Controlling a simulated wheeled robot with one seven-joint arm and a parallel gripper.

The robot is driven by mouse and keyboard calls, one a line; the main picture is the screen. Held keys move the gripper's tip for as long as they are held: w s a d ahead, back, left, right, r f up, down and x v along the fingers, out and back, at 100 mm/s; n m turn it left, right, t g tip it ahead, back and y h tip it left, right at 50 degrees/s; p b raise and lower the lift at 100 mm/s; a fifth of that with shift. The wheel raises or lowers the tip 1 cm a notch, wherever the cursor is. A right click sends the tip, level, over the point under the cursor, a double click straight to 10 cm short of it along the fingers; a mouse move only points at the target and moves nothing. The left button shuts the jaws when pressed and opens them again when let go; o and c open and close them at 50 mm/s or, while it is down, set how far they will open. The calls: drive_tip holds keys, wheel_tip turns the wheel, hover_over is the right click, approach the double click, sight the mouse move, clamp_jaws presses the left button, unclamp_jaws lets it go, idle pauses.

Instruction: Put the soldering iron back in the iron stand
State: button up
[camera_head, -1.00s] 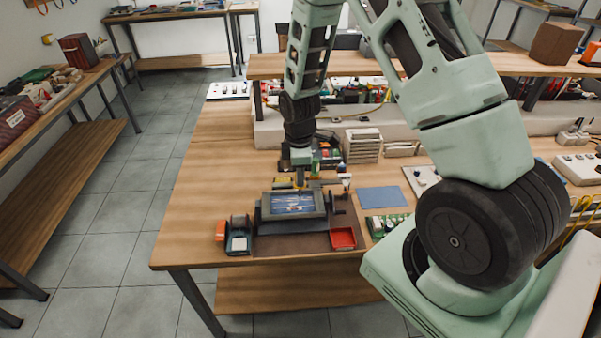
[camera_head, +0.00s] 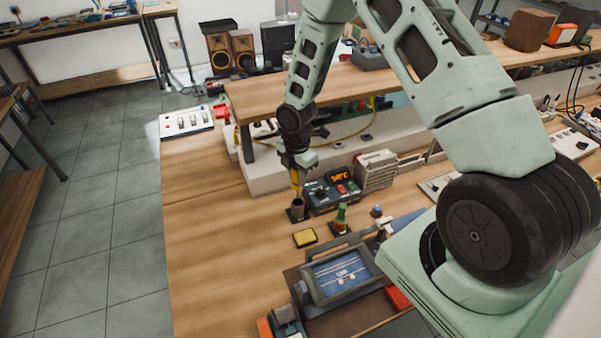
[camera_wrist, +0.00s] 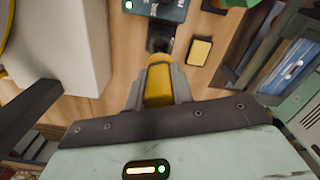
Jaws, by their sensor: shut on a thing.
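My gripper (camera_head: 297,168) is shut on the yellow handle of the soldering iron (camera_head: 295,181). The iron points down, close to upright, directly over the dark cup of the iron stand (camera_head: 297,209). In the wrist view the yellow handle (camera_wrist: 158,82) sits between my grey fingers, with the dark stand (camera_wrist: 160,38) just beyond it. The lower end of the iron meets the stand's mouth in the picture; I cannot tell whether the tip is inside or just above it.
The soldering station (camera_head: 332,193) with a lit display is right of the stand. A yellow sponge (camera_head: 305,237) lies in front. A device with a blue screen (camera_head: 342,273) is nearer. A raised shelf (camera_head: 262,98) stands behind. The table's left part (camera_head: 205,240) is clear.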

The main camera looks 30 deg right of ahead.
drive_tip(key=shift+f+b, duration=2.5)
drive_tip(key=shift+f, duration=0.95)
drive_tip(key=o, duration=1.5)
drive_tip(key=shift+r, duration=0.15)
drive_tip(key=shift+r+p, duration=2.75)
drive_tip(key=shift+r, duration=0.65)
drive_tip(key=shift+a, duration=0.1)
